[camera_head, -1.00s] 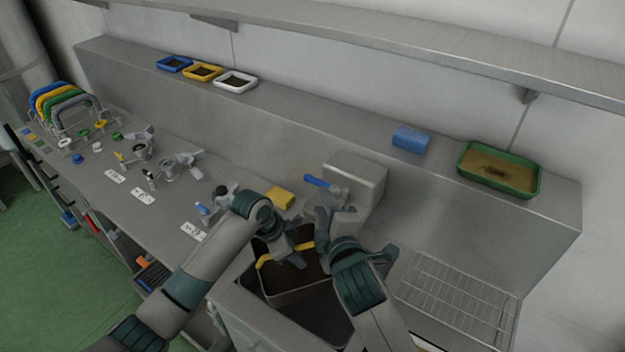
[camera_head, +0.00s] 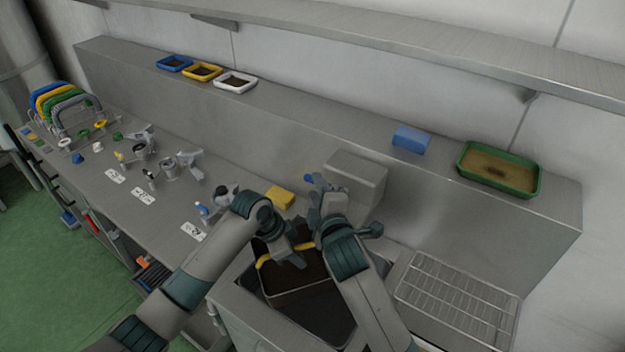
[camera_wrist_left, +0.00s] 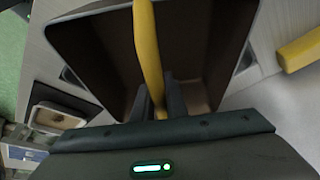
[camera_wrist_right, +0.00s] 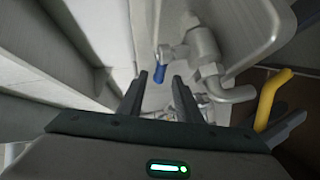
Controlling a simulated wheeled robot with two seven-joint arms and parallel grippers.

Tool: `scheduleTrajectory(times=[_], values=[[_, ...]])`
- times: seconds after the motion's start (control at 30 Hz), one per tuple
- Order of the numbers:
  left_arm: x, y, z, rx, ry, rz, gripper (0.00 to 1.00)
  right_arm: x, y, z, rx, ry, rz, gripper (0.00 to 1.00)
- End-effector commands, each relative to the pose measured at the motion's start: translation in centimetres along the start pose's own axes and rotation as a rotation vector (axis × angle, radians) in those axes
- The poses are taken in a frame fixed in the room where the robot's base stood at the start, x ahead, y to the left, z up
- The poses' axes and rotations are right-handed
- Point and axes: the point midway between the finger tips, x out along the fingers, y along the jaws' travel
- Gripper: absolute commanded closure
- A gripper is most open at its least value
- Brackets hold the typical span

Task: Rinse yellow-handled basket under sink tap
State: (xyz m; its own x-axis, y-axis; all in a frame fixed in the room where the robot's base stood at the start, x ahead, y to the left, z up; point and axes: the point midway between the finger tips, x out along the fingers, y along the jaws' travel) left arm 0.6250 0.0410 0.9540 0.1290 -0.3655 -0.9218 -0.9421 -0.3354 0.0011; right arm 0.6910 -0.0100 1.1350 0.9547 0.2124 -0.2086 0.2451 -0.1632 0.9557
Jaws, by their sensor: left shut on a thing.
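The basket (camera_head: 300,296) is a dark open box with a yellow handle (camera_head: 263,261), held in the sink (camera_head: 325,325). My left gripper (camera_head: 292,257) is shut on the yellow handle, which shows between its fingers in the left wrist view (camera_wrist_left: 160,100). The tap (camera_wrist_right: 203,48) shows in the right wrist view, with a blue-tipped lever (camera_wrist_right: 159,74) and a curved spout (camera_wrist_right: 232,95). My right gripper (camera_wrist_right: 157,98) is open; the blue tip lies just beyond and between its fingers. No water is visible.
A grey steel box (camera_head: 357,175) stands behind the sink and a wire rack (camera_head: 455,298) lies to its right. A yellow block (camera_head: 280,197) is on the counter to the left. A green tray (camera_head: 500,168) and a blue block (camera_head: 410,139) sit on the ledge.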

Motion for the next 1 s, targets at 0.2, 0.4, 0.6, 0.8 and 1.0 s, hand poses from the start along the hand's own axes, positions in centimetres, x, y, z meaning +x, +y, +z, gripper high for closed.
scheduleTrajectory(times=[0.2, 0.4, 0.6, 0.8, 1.0], values=[[-0.1, 0.0, -0.1, 0.0, 0.001, -0.001, 1.0, 3.0, 0.0, 0.0, 0.0, 0.0, 0.0, 0.69], [-0.1, 0.0, -0.1, 0.0, 0.001, -0.001, 1.0, 4.5, 0.1, 0.0, 0.001, 0.0, 0.001, 0.69], [-0.1, 0.0, -0.1, 0.0, 0.001, -0.001, 1.0, 5.0, 0.0, 0.0, 0.0, 0.0, 0.0, 0.69], [-0.1, 0.0, -0.1, 0.0, 0.001, -0.001, 1.0, 5.0, 0.0, 0.0, 0.0, 0.0, 0.0, 0.69], [-0.1, 0.0, -0.1, 0.0, 0.001, -0.001, 1.0, 5.0, 0.0, 0.0, 0.0, 0.0, 0.0, 1.0]])
